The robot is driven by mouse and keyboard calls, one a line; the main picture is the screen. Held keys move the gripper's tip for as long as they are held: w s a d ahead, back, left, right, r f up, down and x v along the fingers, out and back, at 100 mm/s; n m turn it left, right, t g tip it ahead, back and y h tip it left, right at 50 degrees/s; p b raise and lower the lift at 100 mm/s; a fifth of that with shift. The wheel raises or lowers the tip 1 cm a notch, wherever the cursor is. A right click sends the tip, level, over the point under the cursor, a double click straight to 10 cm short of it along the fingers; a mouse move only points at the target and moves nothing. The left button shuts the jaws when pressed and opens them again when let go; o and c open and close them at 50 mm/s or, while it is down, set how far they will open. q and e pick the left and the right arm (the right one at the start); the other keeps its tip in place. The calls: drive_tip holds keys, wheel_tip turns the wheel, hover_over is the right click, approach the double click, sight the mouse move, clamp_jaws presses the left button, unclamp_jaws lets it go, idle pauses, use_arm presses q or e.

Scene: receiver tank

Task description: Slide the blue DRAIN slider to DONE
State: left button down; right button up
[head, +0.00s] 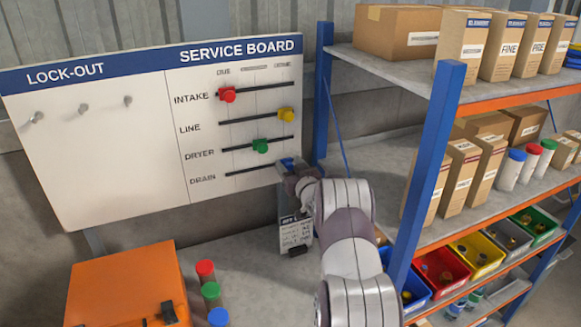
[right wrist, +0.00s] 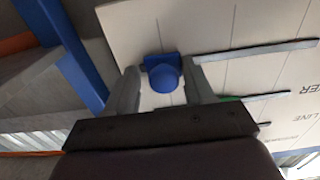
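The white SERVICE BOARD (head: 215,120) carries the tracks INTAKE, LINE, DRYER and DRAIN, with DUE marked left and DONE right. The blue DRAIN slider (right wrist: 164,73) is near the board's side edge, at the DONE end of its track (head: 245,171). In the head view my right gripper (head: 287,163) covers most of it. In the right wrist view (right wrist: 164,82) my two fingers stand on either side of the blue knob, spread, with a small gap visible. My left gripper is not in view.
Red (head: 227,95), yellow (head: 286,114) and green (head: 260,146) sliders sit on the upper tracks. A blue shelf post (head: 322,90) stands close right of the board. An orange case (head: 128,287) and several capped cylinders are below.

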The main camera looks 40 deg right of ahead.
drive_tip(key=shift+s, duration=0.1)
drive_tip(key=shift+s+f, duration=0.15)
drive_tip(key=shift+s, duration=0.2)
drive_tip(key=b+v, duration=0.4)
drive_tip(key=v, duration=0.8)
